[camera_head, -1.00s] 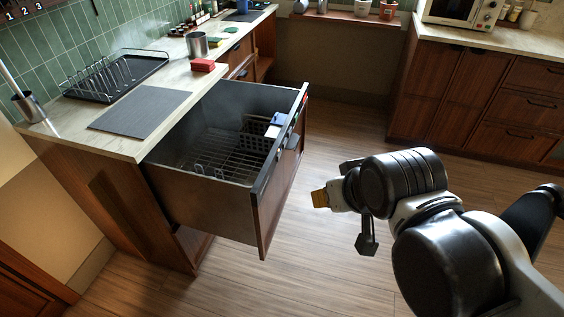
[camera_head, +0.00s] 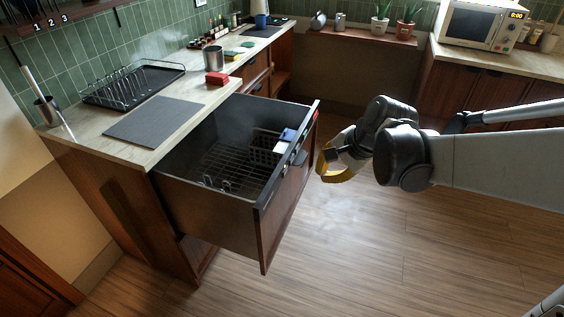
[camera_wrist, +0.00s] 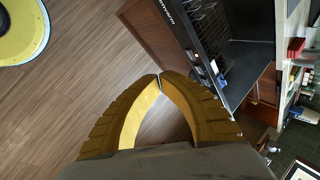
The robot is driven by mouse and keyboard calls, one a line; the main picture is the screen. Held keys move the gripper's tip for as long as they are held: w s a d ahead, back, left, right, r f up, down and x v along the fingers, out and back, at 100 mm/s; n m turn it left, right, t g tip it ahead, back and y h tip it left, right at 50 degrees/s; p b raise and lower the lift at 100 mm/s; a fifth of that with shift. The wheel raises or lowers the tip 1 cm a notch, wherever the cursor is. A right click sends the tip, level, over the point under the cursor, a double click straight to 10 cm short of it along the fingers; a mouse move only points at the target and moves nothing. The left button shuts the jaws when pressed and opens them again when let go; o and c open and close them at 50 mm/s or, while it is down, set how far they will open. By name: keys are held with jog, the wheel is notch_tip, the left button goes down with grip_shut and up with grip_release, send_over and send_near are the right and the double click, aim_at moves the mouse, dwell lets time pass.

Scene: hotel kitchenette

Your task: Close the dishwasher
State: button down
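The dishwasher drawer (camera_head: 205,205) is pulled out from under the counter, with its wooden front panel (camera_head: 286,215) facing right and a dark rack (camera_head: 225,165) inside. In the wrist view the drawer (camera_wrist: 245,65) and its front panel (camera_wrist: 155,35) lie at the top right. My gripper (camera_head: 325,168) is just to the right of the front panel's far end in the head view. Its yellow fingers (camera_wrist: 160,77) meet at their tips in the wrist view, with nothing seen between them. I cannot tell whether it touches the panel; a gap shows in the head view.
The counter (camera_head: 75,140) above holds a dish rack (camera_head: 135,85), a grey mat (camera_head: 155,118), a red sponge (camera_head: 216,78) and a metal cup (camera_head: 213,57). Wooden floor (camera_head: 400,250) is clear right of the drawer.

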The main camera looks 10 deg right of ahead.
jog(key=w+d+f+m+y, duration=0.3)
jog(key=w+f+m, duration=0.4)
jog(key=w+f, duration=0.3)
jog(key=m+y+b, duration=0.2)
jog(key=m+b, duration=0.1)
jog(key=m, duration=0.2)
send_near(286, 201)
notch_tip(286, 201, down, 5)
jog(key=w+a+b, duration=0.1)
jog(key=w+a, duration=0.1)
jog(key=a, duration=0.1)
jog(key=shift+w+g, duration=0.25)
jog(key=shift+g, duration=0.05)
jog(key=shift+w+a+r, duration=0.1)
jog(key=shift+w+a, duration=0.2)
jog(key=shift+a, duration=0.1)
